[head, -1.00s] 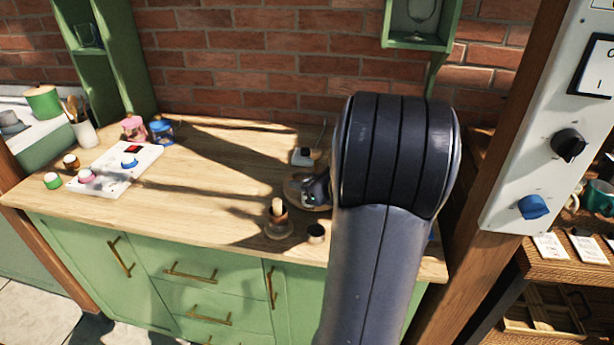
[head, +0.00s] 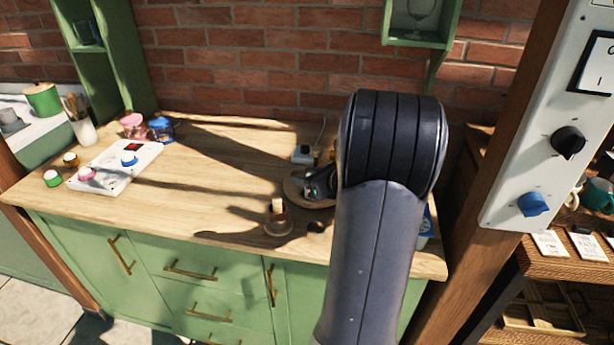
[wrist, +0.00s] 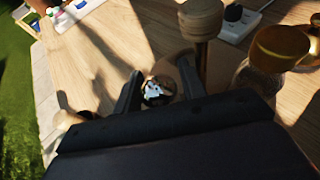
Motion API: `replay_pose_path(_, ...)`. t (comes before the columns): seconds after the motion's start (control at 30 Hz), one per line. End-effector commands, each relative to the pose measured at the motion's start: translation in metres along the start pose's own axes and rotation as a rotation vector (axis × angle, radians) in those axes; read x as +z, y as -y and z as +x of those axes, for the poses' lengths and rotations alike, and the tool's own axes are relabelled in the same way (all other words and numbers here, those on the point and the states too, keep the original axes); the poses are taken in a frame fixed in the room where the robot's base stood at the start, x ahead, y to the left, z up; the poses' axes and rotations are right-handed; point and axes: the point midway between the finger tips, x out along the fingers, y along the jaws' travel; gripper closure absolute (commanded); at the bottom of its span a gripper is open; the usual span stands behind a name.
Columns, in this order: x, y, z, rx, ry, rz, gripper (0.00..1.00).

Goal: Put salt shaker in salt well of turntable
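In the wrist view a small round shiny top (wrist: 157,92), which looks like the salt shaker's cap, fills the gap between the two dark fingers of my gripper (wrist: 160,80). The gripper appears shut on it, and the shaker's lower part is hidden. In the head view my gripper (head: 318,184) is over the round wooden turntable (head: 298,199), mostly behind my arm. The turntable's right side is hidden. The salt well cannot be made out.
A wooden knobbed post (wrist: 201,20) and a gold-lidded glass jar (wrist: 275,50) stand close by my gripper. A small wooden vessel (head: 278,226) stands left of the turntable's front. A white control panel (head: 115,166) lies at the left; the counter between is mostly clear.

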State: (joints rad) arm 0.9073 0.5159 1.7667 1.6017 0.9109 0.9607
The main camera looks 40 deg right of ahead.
Motion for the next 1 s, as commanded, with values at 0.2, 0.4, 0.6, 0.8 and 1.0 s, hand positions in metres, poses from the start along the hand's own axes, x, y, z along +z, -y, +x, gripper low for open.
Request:
replay_pose_path(0.2,0.001,0.0,-0.001,0.0,0.0,0.0,0.61)
replay_pose_path(0.4,0.004,0.001,-0.018,-0.004,0.001,0.001,0.61)
replay_pose_path(0.6,0.004,0.002,-0.063,-0.007,0.001,-0.001,0.61)
replay_pose_path(0.8,0.004,0.001,-0.1,-0.004,0.001,0.0,0.61)
replay_pose_path(1.0,0.004,0.0,-0.118,-0.002,0.0,0.001,0.61)
